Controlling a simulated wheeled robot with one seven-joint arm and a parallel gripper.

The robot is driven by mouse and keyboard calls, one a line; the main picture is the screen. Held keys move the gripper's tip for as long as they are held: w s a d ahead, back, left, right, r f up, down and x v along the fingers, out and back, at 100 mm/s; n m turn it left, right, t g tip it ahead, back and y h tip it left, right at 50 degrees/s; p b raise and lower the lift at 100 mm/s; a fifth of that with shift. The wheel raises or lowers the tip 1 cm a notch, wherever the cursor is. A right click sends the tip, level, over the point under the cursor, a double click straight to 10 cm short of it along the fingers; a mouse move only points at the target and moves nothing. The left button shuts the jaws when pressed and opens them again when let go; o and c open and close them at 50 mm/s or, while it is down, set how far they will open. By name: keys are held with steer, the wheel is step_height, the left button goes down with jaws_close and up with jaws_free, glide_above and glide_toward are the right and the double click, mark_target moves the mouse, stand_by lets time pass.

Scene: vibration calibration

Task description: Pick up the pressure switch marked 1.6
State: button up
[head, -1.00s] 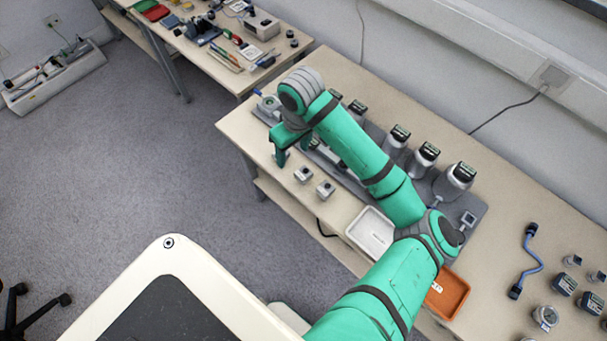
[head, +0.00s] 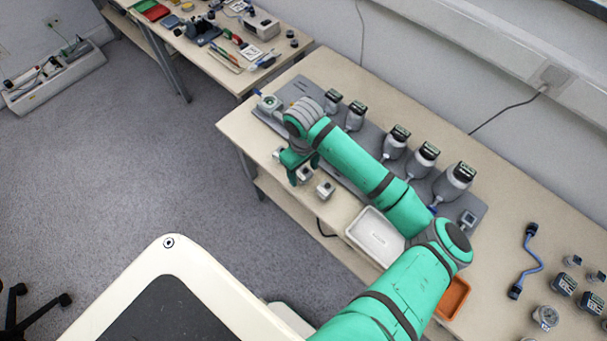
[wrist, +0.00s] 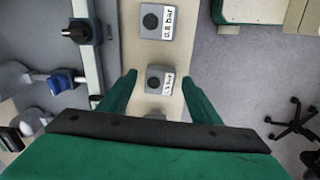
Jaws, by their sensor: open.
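Three small grey pressure switches stand in a row near the table's front edge: a left one (head: 278,154), a middle one (head: 304,174) and a right one (head: 325,191). In the wrist view, one switch (wrist: 159,79) lies between my fingertips as seen from above; its label ends in "bar" and seems to read 1.6, but the digits are small. The switch above it (wrist: 157,21) is labelled 0.8 bar. My gripper (wrist: 160,82) is open, pointing down over the middle switch. It also shows in the head view (head: 302,170). Contact cannot be told.
A grey rail (head: 285,95) with several bottle-like sensors runs behind the switches. A white tray (head: 352,234) and an orange tray (head: 455,298) lie to the right. Blue-handled fittings (wrist: 60,82) show left of my gripper in the wrist view.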

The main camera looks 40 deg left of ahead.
steer(key=shift+f, duration=0.8)
steer(key=shift+c, duration=0.4)
steer(key=c, duration=1.2)
steer(key=shift+r, duration=0.1)
